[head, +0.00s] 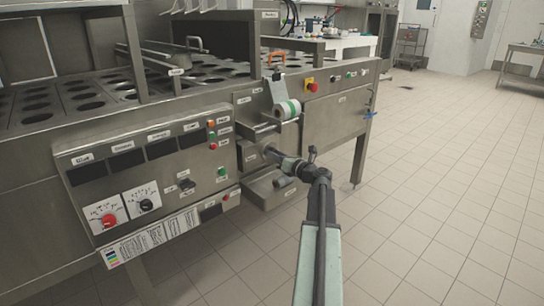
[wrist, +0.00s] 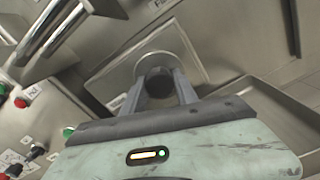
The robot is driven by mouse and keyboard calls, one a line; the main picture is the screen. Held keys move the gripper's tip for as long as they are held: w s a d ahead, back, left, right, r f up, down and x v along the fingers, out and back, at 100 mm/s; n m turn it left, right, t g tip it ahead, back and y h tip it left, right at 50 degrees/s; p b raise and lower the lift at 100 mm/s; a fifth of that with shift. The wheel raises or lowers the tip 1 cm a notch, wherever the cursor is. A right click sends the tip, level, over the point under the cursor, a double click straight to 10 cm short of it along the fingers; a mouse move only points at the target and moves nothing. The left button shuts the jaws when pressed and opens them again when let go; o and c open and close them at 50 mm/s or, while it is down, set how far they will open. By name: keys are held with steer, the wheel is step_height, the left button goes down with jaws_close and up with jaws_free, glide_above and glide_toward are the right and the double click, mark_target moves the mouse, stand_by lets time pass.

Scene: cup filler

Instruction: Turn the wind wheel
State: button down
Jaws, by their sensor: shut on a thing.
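The round grey thing in the wrist view, which I take to be the wind wheel (wrist: 168,40), sits on a square steel plate with a dark round middle. My gripper (wrist: 160,82) has one finger on each side of that dark middle and is shut on it.
The control panel (head: 150,165) with buttons, dials and dark displays is left of my gripper. Tiled floor (head: 440,200) to the right is clear.

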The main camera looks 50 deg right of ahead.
stand_by(0.4)
steer(key=c, duration=0.9)
jaws_free()
steer(key=shift+c, duration=0.2)
steer(key=shift+s, duration=0.1)
steer(key=s, duration=0.7)
steer(key=shift+s+a, duration=0.3)
steer(key=shift+s, duration=0.05)
